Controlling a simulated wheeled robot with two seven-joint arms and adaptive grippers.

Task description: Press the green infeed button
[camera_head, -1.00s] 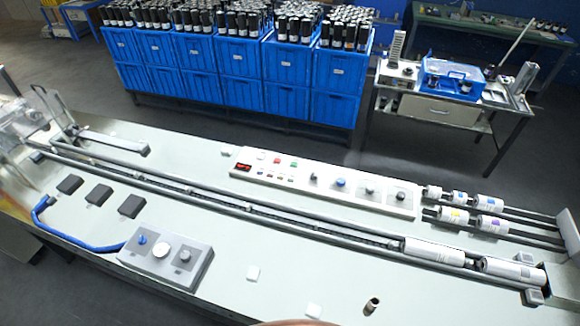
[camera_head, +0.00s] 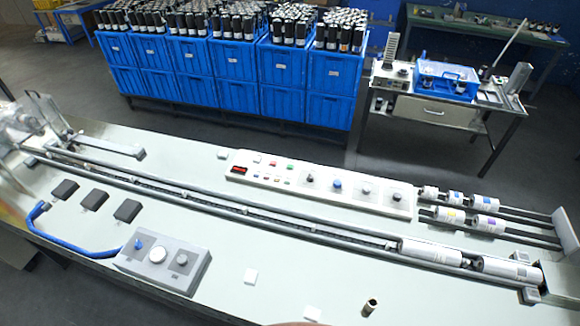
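The long white control panel (camera_head: 320,185) lies on the machine table behind the conveyor. At its left end are a red display (camera_head: 239,170), a red button (camera_head: 273,164) and a small greenish button (camera_head: 290,167) just right of it; labels are too small to read. Several knobs, one of them blue (camera_head: 337,184), sit further right on the panel. Neither of my grippers shows in the head view, and nothing covers the panel.
A grey control box (camera_head: 163,256) with knobs and a blue cable stands at the front left. A long conveyor rail (camera_head: 230,208) crosses the table, with white rolls (camera_head: 430,252) at its right end. Blue crates (camera_head: 285,90) stand behind. The table front has a small upright cylinder (camera_head: 369,307).

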